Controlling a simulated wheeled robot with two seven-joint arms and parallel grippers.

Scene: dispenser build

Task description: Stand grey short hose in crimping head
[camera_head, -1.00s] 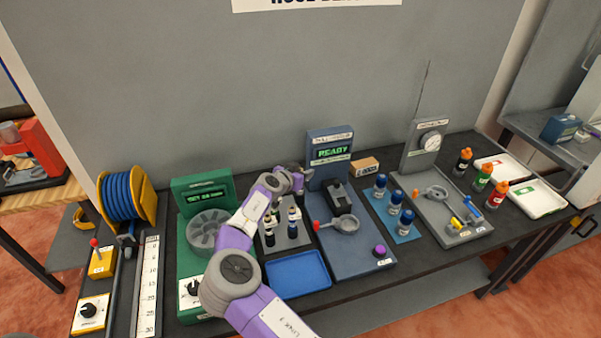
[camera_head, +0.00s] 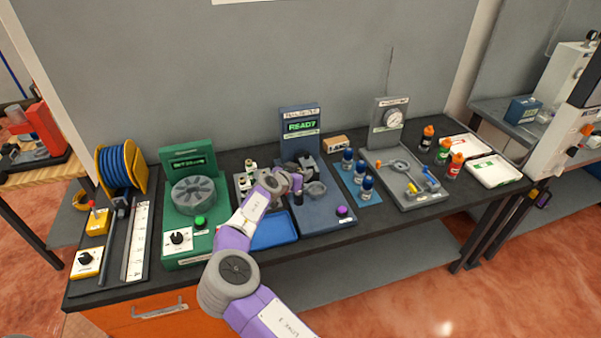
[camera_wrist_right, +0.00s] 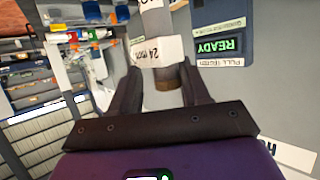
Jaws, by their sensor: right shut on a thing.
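My right gripper (camera_head: 297,181) is shut on a short hose. In the right wrist view it is a greyish cylinder (camera_wrist_right: 167,72) with a brownish end between the fingers, with a white tag (camera_wrist_right: 155,50) reading "24 mm". In the head view a dark upright piece (camera_head: 298,198) shows just below the fingers; I cannot tell its colour well. The crimping station (camera_head: 325,212) is a blue base with a READY display. Its grey ring-shaped cup (camera_head: 316,188) is just right of my gripper, apart from the hose as far as I see. My left gripper is out of view.
A grey rack (camera_head: 243,184) of fittings is partly behind my right arm. A blue tray (camera_head: 272,232) lies in front. The green machine (camera_head: 185,222) stands left. Blue-capped pieces (camera_head: 366,186) on a blue mat and a gauge station (camera_head: 405,180) stand right.

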